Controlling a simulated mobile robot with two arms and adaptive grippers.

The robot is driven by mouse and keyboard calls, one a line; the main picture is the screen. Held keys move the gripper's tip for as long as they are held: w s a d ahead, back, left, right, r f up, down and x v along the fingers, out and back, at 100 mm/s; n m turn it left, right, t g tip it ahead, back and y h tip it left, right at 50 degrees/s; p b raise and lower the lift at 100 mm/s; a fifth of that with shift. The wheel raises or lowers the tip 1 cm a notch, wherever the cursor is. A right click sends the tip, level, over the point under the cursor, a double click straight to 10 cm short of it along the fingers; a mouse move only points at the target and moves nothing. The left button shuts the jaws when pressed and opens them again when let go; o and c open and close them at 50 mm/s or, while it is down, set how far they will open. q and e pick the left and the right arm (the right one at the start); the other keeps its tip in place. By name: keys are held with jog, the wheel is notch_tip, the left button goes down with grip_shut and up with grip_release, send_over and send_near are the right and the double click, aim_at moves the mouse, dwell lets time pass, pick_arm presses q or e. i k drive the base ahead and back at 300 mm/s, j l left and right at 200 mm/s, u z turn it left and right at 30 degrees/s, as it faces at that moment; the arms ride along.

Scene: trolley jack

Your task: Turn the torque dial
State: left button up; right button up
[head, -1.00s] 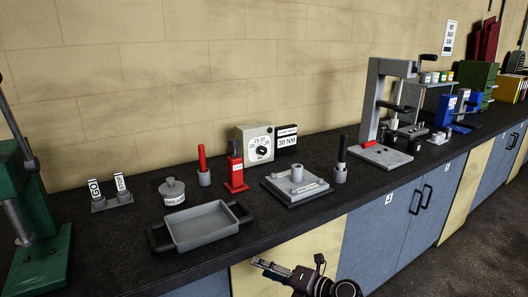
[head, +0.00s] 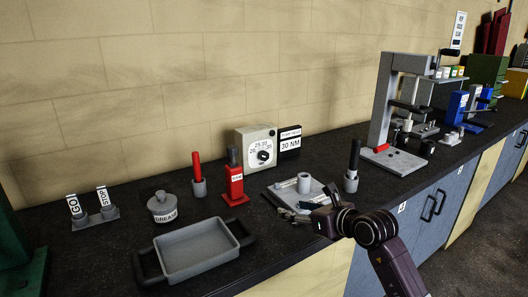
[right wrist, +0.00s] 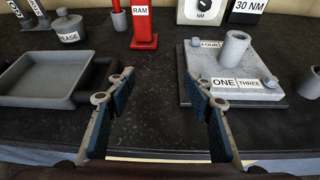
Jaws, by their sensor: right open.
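The torque dial (head: 263,156) is a black knob on the pale face of a cream box (head: 243,138) at the back of the bench. A black sign reading 30 NM (head: 290,144) stands at its right. In the right wrist view the lower dial face (right wrist: 204,6) shows at the top edge, with the knob mostly cut off. My right gripper (head: 299,212) is over the front of the bench by the square plate, well short of the dial. In the right wrist view its fingers (right wrist: 160,105) are apart with nothing between them. My left gripper is not in view.
A red RAM post (head: 235,184) stands in front and left of the dial box. A grey plate with a central tube (head: 304,183) lies in front and right. A grey tray (head: 197,250), a GREASE pot (head: 164,208) and a black-handled tool (head: 353,160) stand nearby.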

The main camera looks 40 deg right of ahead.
aim_at(263, 155)
jog(key=i+l, duration=0.8)
jog(key=i, duration=0.15)
